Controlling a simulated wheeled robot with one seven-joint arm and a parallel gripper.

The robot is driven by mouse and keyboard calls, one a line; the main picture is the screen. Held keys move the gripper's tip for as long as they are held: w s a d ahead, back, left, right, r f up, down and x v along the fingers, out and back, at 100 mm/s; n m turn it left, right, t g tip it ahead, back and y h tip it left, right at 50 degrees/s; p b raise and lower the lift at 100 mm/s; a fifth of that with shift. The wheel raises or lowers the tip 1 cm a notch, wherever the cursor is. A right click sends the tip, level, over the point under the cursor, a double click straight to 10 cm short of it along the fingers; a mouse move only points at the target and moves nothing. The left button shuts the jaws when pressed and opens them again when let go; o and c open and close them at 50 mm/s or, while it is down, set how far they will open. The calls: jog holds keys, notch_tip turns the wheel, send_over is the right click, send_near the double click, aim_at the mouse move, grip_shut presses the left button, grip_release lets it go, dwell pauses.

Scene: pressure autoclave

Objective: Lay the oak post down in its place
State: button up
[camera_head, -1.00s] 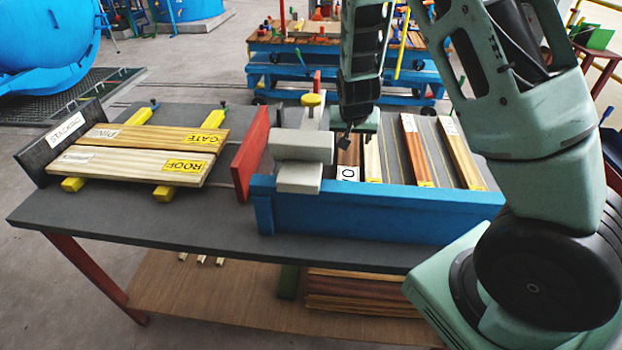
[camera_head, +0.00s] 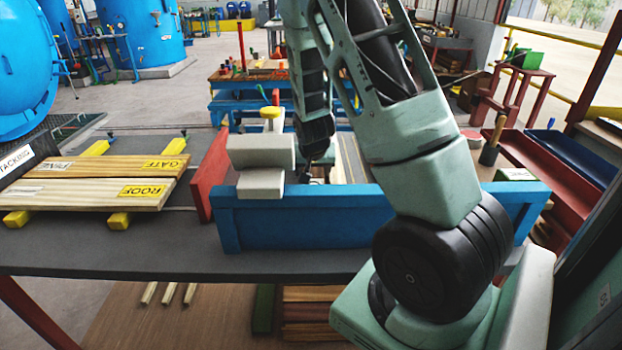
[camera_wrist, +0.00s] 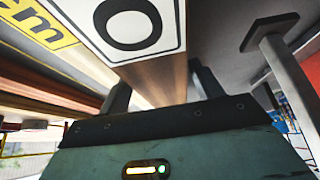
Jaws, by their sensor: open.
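The oak post (camera_wrist: 165,75), a wooden piece with a white label bearing a large black "O", fills the upper middle of the wrist view. My gripper (camera_wrist: 160,92) is open, with one finger at either side of the post; I cannot tell whether they touch it. In the head view my gripper (camera_head: 307,172) is low behind the blue front board, next to the grey clamp block (camera_head: 260,160), and the post is hidden by my arm. At left, two pale boards labelled GATE (camera_head: 110,167) and ROOF (camera_head: 95,193) lie side by side on yellow bearers (camera_head: 118,220).
A red upright plate (camera_head: 210,172) stands between the boards and the clamp block. The blue front board (camera_head: 290,218) edges the bay. A dark plate with a white label (camera_head: 18,160) stands at far left. Another yellow-labelled piece (camera_wrist: 38,25) lies beside the post.

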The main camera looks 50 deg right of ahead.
jog(key=shift+x, duration=1.3)
jog(key=c, duration=1.3)
jog(key=shift+r, duration=0.15)
grip_shut()
